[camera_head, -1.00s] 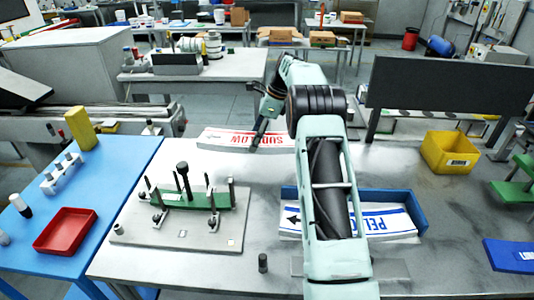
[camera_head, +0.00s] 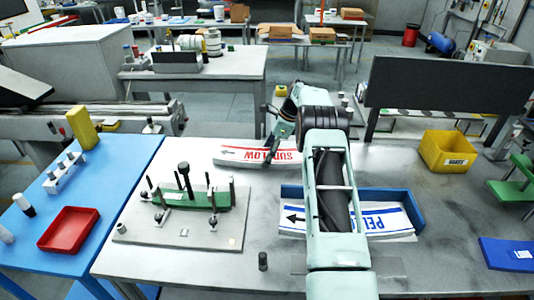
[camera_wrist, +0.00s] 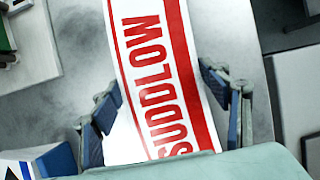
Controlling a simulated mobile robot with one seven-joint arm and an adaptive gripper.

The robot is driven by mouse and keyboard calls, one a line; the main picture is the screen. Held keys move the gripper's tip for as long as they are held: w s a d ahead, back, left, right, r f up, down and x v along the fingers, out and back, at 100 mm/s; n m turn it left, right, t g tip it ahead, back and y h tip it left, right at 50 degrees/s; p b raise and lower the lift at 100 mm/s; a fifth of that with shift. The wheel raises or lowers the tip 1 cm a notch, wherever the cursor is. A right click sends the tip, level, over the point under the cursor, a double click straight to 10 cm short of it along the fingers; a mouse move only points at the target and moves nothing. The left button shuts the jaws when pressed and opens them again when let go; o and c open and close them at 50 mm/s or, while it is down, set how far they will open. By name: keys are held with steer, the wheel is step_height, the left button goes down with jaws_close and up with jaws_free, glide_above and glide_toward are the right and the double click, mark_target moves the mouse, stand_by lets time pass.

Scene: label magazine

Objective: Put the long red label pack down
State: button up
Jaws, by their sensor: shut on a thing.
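The long red label pack (camera_head: 234,155), white with red stripes and the red word SUDDLOW, is at the back of the grey table, left of my arm. It lies nearly flat across the head view. My gripper (camera_head: 271,150) is shut on it near its middle and hides part of the lettering. In the wrist view the pack (camera_wrist: 143,75) runs between the two blue-padded fingers of my gripper (camera_wrist: 160,98). I cannot tell whether its underside touches the table.
A blue tray (camera_head: 417,208) with blue-lettered packs stands under my forearm. A plate (camera_head: 150,230) with upright posts and a green part is at front left. A yellow bin (camera_head: 447,152) stands at right. Bare table (camera_head: 160,160) lies left of the pack.

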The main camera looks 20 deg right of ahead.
steer(key=o, duration=1.7)
steer(key=shift+f, duration=0.15)
steer(key=shift+o, duration=0.2)
steer(key=v, duration=1.2)
steer(key=shift+b, duration=0.45)
steer(key=shift+d, duration=0.1)
